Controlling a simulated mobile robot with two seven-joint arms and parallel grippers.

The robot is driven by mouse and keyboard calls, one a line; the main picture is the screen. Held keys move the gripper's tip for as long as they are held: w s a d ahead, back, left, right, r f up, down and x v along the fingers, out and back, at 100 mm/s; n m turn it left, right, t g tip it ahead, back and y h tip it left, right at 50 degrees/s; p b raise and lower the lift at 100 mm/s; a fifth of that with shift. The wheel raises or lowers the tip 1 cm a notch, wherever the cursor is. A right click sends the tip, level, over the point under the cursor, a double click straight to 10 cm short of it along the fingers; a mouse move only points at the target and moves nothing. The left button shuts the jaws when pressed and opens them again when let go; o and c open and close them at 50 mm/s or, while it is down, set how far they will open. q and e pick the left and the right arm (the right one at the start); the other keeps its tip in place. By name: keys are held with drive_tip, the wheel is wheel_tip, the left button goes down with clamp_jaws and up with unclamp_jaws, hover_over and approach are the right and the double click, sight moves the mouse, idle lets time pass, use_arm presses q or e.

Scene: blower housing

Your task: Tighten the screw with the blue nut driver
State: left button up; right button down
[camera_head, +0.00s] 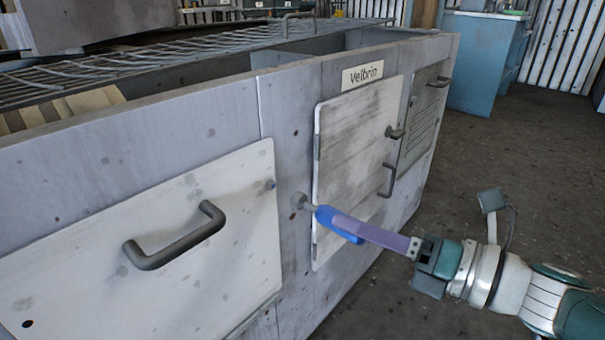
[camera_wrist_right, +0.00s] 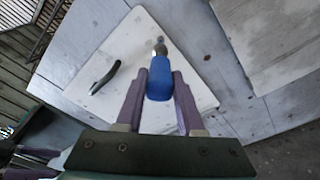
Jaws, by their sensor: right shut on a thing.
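The blue nut driver (camera_head: 325,217) is held in my right gripper (camera_head: 343,226), whose purple fingers are shut on its handle. In the right wrist view the blue handle (camera_wrist_right: 160,78) sits between the fingers. The driver's grey socket (camera_head: 299,201) points at the housing, just right of the left white panel (camera_head: 205,265). A small grey screw (camera_head: 270,184) is at that panel's upper right corner. In the head view the socket appears offset to the right of the screw; in the wrist view it points towards the corner, and contact cannot be told.
The panel's dark handle (camera_head: 175,240) protrudes left of the driver. A second white panel (camera_head: 355,150) with handles lies behind and right of it, under a "Velbrin" label (camera_head: 362,75). The grey housing (camera_head: 190,120) has a wire grille on top. Floor (camera_head: 500,150) is clear at right.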

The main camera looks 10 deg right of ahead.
drive_tip(key=p+v, duration=0.2)
drive_tip(key=v, duration=0.5)
drive_tip(key=shift+s+f, duration=0.25)
drive_tip(key=shift+s, duration=0.15)
drive_tip(key=shift+a, duration=0.15)
